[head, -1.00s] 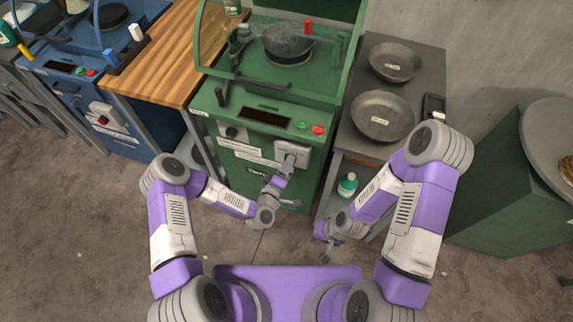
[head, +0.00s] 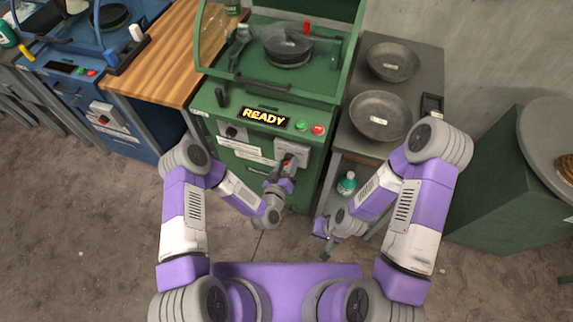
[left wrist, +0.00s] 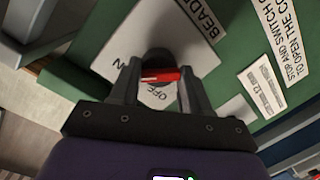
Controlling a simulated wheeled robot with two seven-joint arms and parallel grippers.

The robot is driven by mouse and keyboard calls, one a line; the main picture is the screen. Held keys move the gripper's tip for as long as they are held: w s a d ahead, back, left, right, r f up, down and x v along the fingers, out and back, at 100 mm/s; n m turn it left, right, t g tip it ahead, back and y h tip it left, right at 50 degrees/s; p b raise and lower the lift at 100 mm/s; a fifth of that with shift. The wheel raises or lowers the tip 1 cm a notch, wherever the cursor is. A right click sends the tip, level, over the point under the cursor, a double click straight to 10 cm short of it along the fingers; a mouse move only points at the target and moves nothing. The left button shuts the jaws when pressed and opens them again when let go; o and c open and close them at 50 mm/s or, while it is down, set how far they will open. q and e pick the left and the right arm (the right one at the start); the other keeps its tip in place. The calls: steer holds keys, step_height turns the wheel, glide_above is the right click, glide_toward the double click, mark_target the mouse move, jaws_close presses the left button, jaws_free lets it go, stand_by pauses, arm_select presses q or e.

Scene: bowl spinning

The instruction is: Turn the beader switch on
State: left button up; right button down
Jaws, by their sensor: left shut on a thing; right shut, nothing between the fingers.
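The green beader machine (head: 258,182) stands in the middle of the head view, and its display (head: 265,117) is lit and reads READY. The beader switch is a red handle (head: 288,160) on a light plate (head: 291,150) at the machine's front right. In the left wrist view the red handle (left wrist: 160,75) lies between my fingertips, over a plate (left wrist: 145,45) with partly hidden ON and OFF lettering. My left gripper (left wrist: 159,82) is shut on this handle. My right gripper (head: 322,237) is shut and empty, low and to the right, apart from the machine.
A grey table (head: 352,140) with two metal pans stands right of the machine, with a green bottle (head: 347,183) below. A wooden worktop (head: 165,50) and a blue machine (head: 75,90) are at left. A green cabinet (head: 500,190) is at right.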

arm_select(q)
steer(key=shift+d+r, duration=0.1)
steer(key=shift+r, duration=0.05)
stand_by(0.3)
steer(key=o, duration=1)
steer(key=shift+s, duration=0.1)
steer(key=p+v, duration=0.1)
steer(key=v, duration=0.6)
steer(key=shift+s, duration=0.2)
